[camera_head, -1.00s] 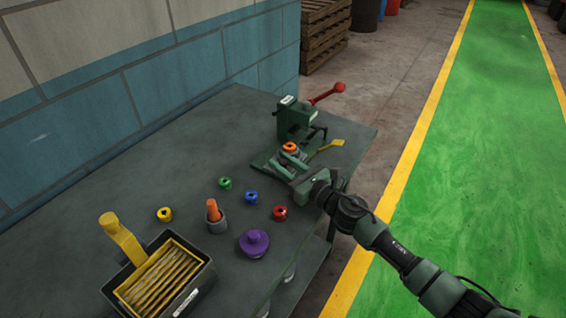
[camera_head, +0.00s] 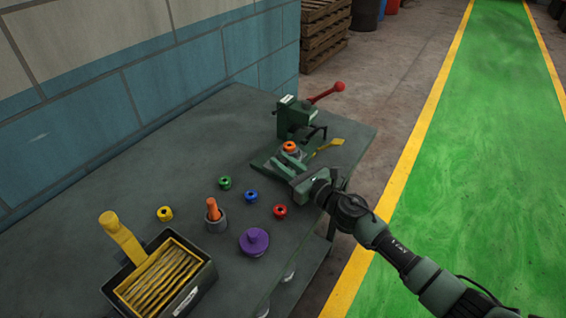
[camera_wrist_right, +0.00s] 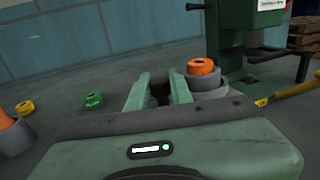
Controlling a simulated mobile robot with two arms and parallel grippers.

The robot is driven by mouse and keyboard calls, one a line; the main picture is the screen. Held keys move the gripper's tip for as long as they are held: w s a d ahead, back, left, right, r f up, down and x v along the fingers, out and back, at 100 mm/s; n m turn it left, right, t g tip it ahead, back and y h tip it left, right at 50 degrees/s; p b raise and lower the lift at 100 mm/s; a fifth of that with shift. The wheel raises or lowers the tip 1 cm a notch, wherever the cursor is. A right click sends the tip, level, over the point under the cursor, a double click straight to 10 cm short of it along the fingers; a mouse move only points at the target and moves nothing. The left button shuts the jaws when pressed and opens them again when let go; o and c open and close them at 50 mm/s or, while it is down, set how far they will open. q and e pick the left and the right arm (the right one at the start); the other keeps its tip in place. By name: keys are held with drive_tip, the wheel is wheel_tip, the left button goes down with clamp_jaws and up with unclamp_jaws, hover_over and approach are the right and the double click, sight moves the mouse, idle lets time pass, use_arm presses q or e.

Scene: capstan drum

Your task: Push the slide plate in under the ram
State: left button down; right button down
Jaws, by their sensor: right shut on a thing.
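The green press (camera_head: 294,117) stands at the far end of the bench, with its ram head above a green base and a red-knobbed lever. In front of it, a grey cup (camera_wrist_right: 206,80) with an orange ring (camera_head: 289,147) on top sits on the slide plate; most of the plate is hidden by my gripper. The cup stands out in front of the ram head. My right gripper (camera_head: 290,162) is low at the near side of the cup, its fingers shut on a dark part of the slide plate (camera_wrist_right: 160,90), mostly hidden between them. My left gripper is not in view.
A yellow-tipped handle (camera_head: 331,144) sticks out right of the press. Green (camera_head: 225,182), blue (camera_head: 251,196), red (camera_head: 280,211) and yellow (camera_head: 164,214) rings, a purple piece (camera_head: 254,241), an orange-topped cup (camera_head: 214,216) and a black box (camera_head: 205,279) stand on the bench.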

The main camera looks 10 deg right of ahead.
sight(302, 153)
idle(0.8)
drive_tip(key=w+d+b, duration=0.2)
drive_tip(key=w+d, duration=0.1)
drive_tip(key=w+d+b, duration=0.3)
drive_tip(key=shift+w+d+f, duration=0.15)
drive_tip(key=shift+w+d, duration=0.05)
drive_tip(key=shift+d, duration=0.05)
drive_tip(key=shift+d+r, duration=0.15)
drive_tip(key=shift+r, duration=0.15)
drive_tip(key=c, duration=1.5)
unclamp_jaws()
drive_tip(key=shift+w, duration=0.1)
drive_tip(key=shift+c, duration=0.2)
drive_tip(key=shift+f, duration=0.1)
drive_tip(key=shift+s+d, duration=0.2)
drive_tip(key=b+v, duration=0.1)
drive_tip(key=v, duration=0.5)
drive_tip(key=shift+s+d, duration=0.15)
drive_tip(key=shift+s, duration=0.1)
drive_tip(key=shift+s+d, duration=0.1)
drive_tip(key=shift+s, duration=0.25)
